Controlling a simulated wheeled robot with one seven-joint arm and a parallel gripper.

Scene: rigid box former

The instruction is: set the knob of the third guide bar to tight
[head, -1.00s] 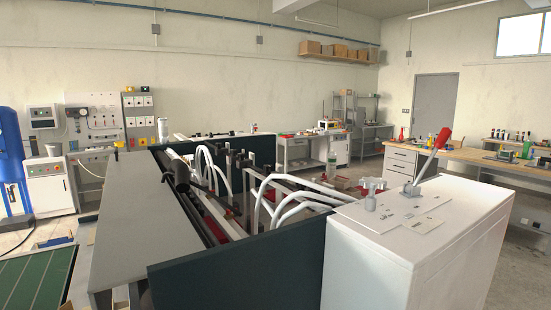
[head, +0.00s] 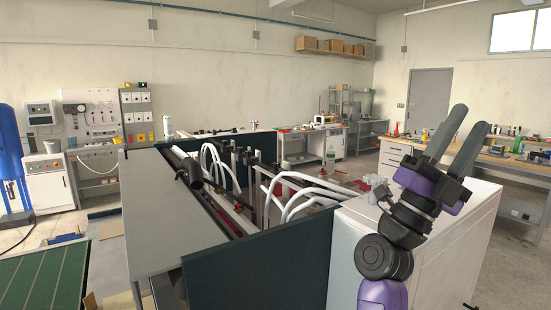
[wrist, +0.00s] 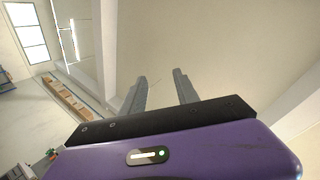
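The box former (head: 255,262) stands in front of me, with dark green side panels. Inside it are black upright posts, light bars, white curved hoses (head: 290,183) and red parts. The guide bars (head: 235,208) show only small and partly hidden in the head view. I cannot tell which is the third, nor make out its knob or setting. My gripper (head: 472,116) is raised over the white cabinet at the right, fingers pointing up, apart and empty. In the wrist view my gripper (wrist: 161,78) faces the wall and ceiling, with nothing between its fingers.
The white cabinet (head: 345,255) adjoins the machine's right end; my arm hides much of its top. A green-topped surface (head: 40,280) lies at lower left. A wooden workbench (head: 505,165) stands at far right.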

